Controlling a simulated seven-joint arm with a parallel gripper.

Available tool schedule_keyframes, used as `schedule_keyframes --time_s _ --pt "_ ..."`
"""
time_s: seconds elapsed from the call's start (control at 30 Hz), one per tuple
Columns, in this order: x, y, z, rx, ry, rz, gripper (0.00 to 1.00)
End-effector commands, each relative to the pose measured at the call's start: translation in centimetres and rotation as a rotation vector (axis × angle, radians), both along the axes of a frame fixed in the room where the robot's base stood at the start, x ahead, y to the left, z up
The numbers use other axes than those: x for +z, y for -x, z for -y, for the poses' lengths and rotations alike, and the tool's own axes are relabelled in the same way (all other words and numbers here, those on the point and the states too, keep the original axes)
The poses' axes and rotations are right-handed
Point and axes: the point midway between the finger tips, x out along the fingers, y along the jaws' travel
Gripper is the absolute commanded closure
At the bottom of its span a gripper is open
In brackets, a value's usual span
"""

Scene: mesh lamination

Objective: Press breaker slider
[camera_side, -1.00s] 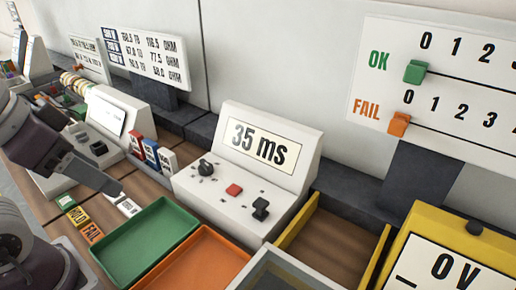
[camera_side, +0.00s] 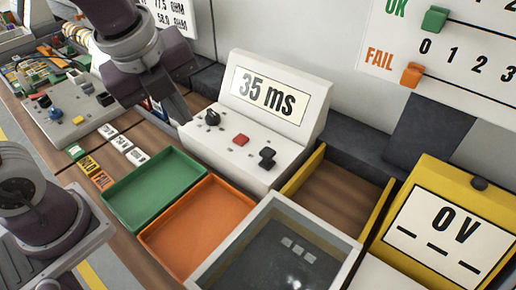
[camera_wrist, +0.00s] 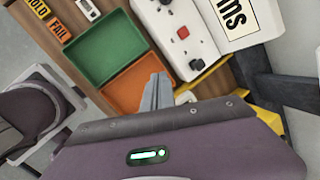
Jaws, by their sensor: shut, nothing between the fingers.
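The white tester (camera_side: 228,142) with a "35 ms" display (camera_side: 266,92) stands at the centre of the side view. Its sloped face carries a black knob (camera_side: 212,118), a red button (camera_side: 241,139) and a black upright slider-like control (camera_side: 267,158). Which one is the breaker slider is not labelled. My gripper (camera_side: 180,114) is shut and empty, above and left of the tester in the side view, apart from its controls. In the wrist view my gripper (camera_wrist: 158,77) overlaps the orange tray, with the red button (camera_wrist: 183,32) and black control (camera_wrist: 196,64) up and right.
A green tray (camera_side: 108,190) and an orange tray (camera_side: 150,242) lie in front of the tester. A grey-rimmed bin (camera_side: 222,252) and a yellow-walled bay (camera_side: 306,168) are to the right. A yellow "0V" meter (camera_side: 398,250) stands at the far right.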

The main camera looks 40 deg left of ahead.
Motion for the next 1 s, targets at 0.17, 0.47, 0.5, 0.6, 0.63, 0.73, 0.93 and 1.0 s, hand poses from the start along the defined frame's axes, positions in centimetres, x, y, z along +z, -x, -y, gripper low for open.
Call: schedule_keyframes --time_s 0.17,0.47,0.5,0.6,0.63,0.73,0.93,1.0 --pt "-2.9 -3.0 4.4 -0.702 -0.176 -0.107 1.0" --pt "-4.8 -4.4 7.4 -1.159 -0.261 -0.138 1.0" --pt "-4.8 -4.4 7.4 -1.162 -0.262 -0.138 1.0" --pt "-4.8 -4.4 7.4 -1.16 -0.261 -0.138 1.0" --pt "-4.8 -4.4 7.4 -1.159 -0.262 -0.137 1.0" --pt "-4.9 -4.4 7.4 -1.158 -0.261 -0.139 1.0" --pt "-7.5 -4.9 7.4 -1.159 -0.26 -0.143 1.0" --pt "-9.0 -5.3 7.4 -1.159 -0.26 -0.143 1.0"
